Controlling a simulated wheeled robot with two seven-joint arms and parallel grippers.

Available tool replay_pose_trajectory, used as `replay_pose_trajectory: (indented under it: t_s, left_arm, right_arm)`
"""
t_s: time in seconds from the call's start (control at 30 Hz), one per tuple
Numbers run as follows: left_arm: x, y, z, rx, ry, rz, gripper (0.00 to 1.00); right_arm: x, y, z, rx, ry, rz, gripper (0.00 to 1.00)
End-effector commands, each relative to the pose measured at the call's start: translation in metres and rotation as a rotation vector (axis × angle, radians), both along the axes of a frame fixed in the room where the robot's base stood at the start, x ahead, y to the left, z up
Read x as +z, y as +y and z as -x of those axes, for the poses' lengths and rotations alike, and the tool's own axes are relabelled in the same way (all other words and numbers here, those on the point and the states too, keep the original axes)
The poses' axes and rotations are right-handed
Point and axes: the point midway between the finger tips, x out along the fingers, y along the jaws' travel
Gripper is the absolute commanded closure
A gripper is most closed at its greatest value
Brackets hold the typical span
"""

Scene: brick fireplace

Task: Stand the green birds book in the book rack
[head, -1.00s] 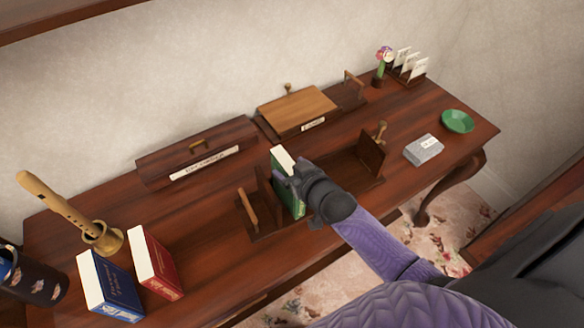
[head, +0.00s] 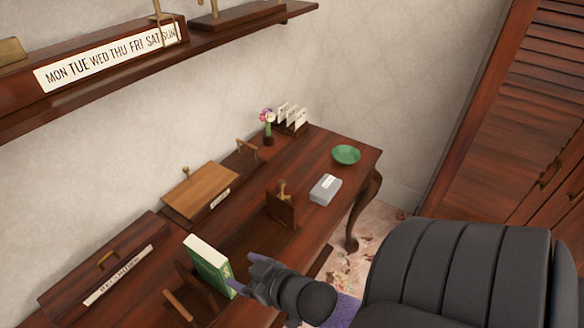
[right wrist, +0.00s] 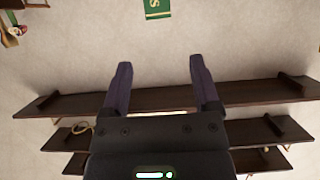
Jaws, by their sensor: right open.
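The green book (head: 208,268) stands on end in the dark wooden book rack, close beside the rack's near-left end; whether it leans slightly I cannot tell. The rack (head: 283,211) lies on the desk, with an empty stretch between the book and its far end. My right gripper (head: 244,275) is open and empty at the book's right side, by its front edge. In the right wrist view, part of the green book (right wrist: 157,9) shows at the top, beyond the spread fingers (right wrist: 160,66), clear of them. My left gripper is not in view.
A grey box (head: 325,190) and a green dish (head: 346,155) lie on the desk's right end. Behind the rack are a labelled wooden box (head: 105,270), a wooden slope (head: 201,190), a flower vase (head: 268,130) and a letter holder (head: 292,118). A shelf (head: 230,38) overhangs at upper left.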

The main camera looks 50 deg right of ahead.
Motion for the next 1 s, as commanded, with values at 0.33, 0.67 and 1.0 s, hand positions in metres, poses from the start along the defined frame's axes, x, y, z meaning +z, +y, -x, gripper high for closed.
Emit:
replay_pose_trajectory:
  t_s: [0.33, 0.67, 1.0]
  left_arm:
    - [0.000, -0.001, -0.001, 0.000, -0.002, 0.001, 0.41]
    - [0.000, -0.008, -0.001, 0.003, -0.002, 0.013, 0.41]
    - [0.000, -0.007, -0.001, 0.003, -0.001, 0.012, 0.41]
  right_arm:
    - [-0.230, 0.016, 0.161, 0.020, 0.770, 0.127, 0.21]
    - [-0.270, 0.033, 0.265, 0.123, 1.095, 0.191, 0.21]
    - [-0.270, 0.033, 0.265, 0.120, 1.092, 0.190, 0.21]
